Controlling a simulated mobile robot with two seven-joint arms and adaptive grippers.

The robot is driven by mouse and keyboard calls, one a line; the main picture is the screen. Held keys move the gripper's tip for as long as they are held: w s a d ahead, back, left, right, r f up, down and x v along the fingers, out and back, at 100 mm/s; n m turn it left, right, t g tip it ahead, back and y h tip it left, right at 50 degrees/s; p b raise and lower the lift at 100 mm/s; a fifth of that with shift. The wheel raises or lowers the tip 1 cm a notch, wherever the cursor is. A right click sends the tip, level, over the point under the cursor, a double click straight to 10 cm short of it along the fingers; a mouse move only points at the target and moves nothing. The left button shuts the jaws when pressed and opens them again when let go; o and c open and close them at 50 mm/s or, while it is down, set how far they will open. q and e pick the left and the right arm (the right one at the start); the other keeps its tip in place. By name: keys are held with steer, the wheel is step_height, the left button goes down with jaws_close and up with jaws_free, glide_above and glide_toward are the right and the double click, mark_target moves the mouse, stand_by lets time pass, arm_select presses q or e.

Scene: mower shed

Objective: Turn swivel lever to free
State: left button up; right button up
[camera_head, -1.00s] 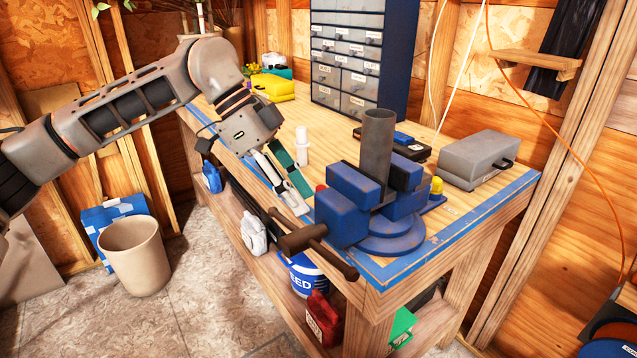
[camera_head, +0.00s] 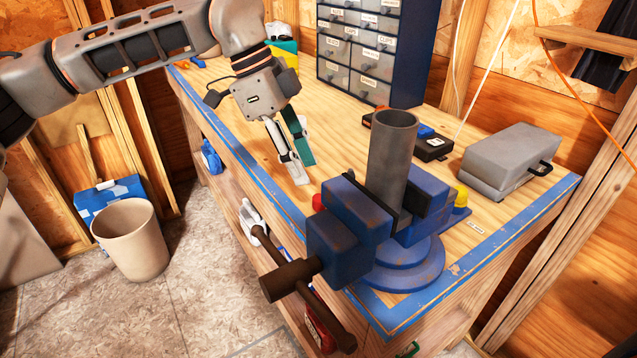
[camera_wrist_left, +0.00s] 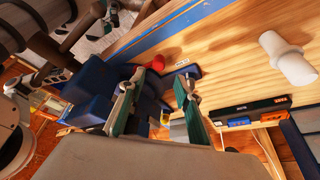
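A blue bench vise (camera_head: 350,225) stands at the bench's front corner with a grey upright pipe (camera_head: 393,150) between its jaws. A red knob (camera_head: 318,201) shows low on its left side and a yellow knob (camera_head: 461,195) on its right; I cannot tell which belongs to the swivel lever. The red knob (camera_wrist_left: 158,62) and yellow knob (camera_wrist_left: 165,120) also show in the left wrist view, beyond the fingers. My left gripper (camera_head: 302,173) is open and empty, just up and left of the red knob, apart from it.
The vise's handle bar (camera_head: 325,320) sticks out past the bench front. A grey case (camera_head: 508,160) and a black box (camera_head: 432,148) lie behind the vise, before a drawer cabinet (camera_head: 365,50). A bin (camera_head: 132,240) stands on the floor.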

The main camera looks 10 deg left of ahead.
mark_target(319, 197)
arm_select(q)
steer(key=x, duration=0.7)
steer(key=shift+s, duration=0.15)
jaws_close()
